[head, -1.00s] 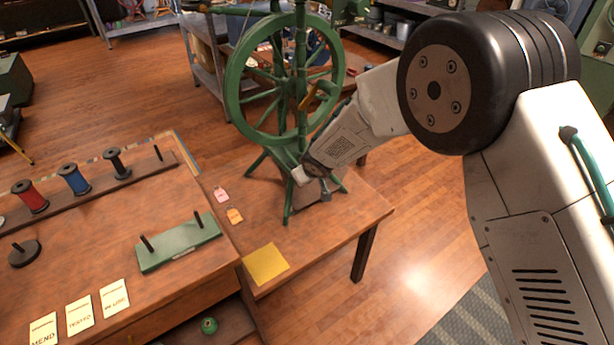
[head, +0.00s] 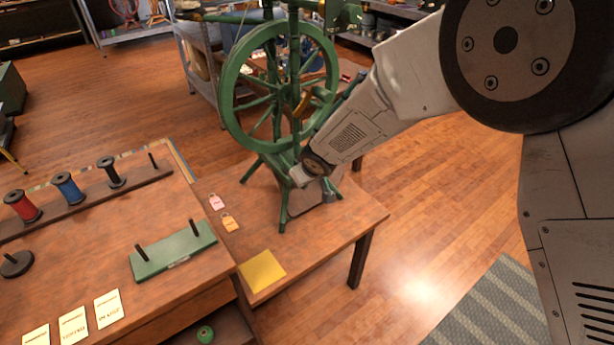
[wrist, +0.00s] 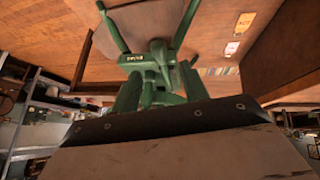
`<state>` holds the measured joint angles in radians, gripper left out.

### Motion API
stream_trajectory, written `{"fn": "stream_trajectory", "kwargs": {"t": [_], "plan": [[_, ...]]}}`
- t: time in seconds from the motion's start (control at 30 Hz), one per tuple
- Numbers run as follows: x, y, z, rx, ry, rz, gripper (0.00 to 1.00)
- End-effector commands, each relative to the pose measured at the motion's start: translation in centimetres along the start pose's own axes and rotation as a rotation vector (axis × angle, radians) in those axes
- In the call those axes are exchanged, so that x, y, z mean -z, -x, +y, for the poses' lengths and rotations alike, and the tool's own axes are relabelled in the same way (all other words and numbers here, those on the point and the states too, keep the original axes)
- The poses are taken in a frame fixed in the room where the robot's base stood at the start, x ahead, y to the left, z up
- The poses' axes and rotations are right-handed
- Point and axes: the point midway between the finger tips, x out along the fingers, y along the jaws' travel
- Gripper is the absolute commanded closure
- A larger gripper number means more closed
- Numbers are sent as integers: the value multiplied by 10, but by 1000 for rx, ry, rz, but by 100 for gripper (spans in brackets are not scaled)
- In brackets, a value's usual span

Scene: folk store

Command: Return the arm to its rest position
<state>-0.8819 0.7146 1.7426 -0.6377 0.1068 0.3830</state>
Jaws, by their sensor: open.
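My arm reaches in from the right in the head view. My gripper (head: 314,182) is at the base of a green spinning wheel (head: 236,108), low over the small wooden table. The jaws are open, though their tips are small and partly hidden against the wheel's frame. I cannot tell whether they touch it. In the wrist view the green frame and splayed legs of the spinning wheel (wrist: 150,55) appear close ahead, upside down. A dark-edged part of my own wrist fills the bottom of that view.
The small table (head: 335,228) holds a yellow sheet (head: 262,271) and pink (head: 216,202) and orange (head: 230,222) tags. A workbench at left holds red (head: 22,206), blue (head: 68,187) and black (head: 110,172) spools and a green pegged base (head: 174,250). Open floor lies right.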

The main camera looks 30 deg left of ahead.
Motion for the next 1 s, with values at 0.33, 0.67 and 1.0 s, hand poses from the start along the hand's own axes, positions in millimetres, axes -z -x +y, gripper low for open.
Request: {"fn": "stream_trajectory", "kwargs": {"t": [0.33,0.67,1.0], "plan": [[0,0,0,0,0,0,56],[-67,12,5,-41,20,-233,56],[-160,163,80,-103,-174,-550,56]]}}
